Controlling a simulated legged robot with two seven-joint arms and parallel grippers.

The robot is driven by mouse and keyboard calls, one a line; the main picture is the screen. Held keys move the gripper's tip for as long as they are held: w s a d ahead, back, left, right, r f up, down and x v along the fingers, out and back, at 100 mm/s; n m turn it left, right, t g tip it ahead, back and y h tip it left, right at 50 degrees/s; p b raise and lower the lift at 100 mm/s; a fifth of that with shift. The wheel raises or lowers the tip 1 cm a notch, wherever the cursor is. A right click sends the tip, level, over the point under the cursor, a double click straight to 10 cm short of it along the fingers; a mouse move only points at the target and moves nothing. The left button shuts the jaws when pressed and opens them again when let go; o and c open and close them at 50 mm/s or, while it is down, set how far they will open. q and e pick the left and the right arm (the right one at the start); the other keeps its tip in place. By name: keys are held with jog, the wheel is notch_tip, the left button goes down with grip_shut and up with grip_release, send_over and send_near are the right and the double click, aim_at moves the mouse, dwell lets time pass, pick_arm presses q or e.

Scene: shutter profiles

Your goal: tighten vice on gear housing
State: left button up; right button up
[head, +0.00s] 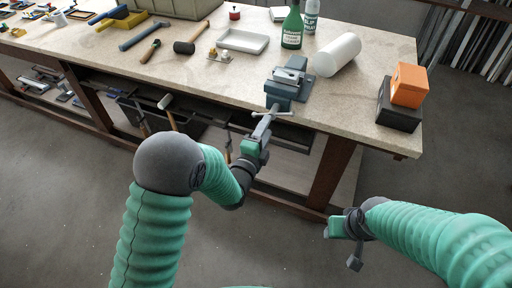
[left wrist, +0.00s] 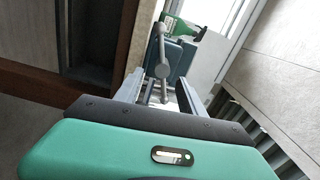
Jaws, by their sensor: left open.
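The blue-grey vice (head: 283,92) is mounted at the front edge of the workbench. A grey metal part (head: 290,75), seemingly the gear housing, sits at its jaws; I cannot tell how tightly it is held. The vice's handle bar (head: 273,112) sticks out in front of the bench. My left gripper (head: 266,122) is open just in front of the handle. In the left wrist view the handle (left wrist: 161,52) shows between and beyond the two fingers, with the vice (left wrist: 181,58) behind it. My right gripper (head: 350,243) hangs low, away from the bench, and its fingers are unclear.
A white cylinder (head: 338,55) lies right of the vice. A green bottle (head: 292,28) stands behind. An orange box (head: 408,85) rests on a dark box (head: 398,112) at the right corner. A white tray (head: 242,41) and a mallet (head: 190,40) lie left.

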pick_arm(q)
jog(key=v, duration=1)
jog(key=shift+s, duration=0.25)
dwell(0.3)
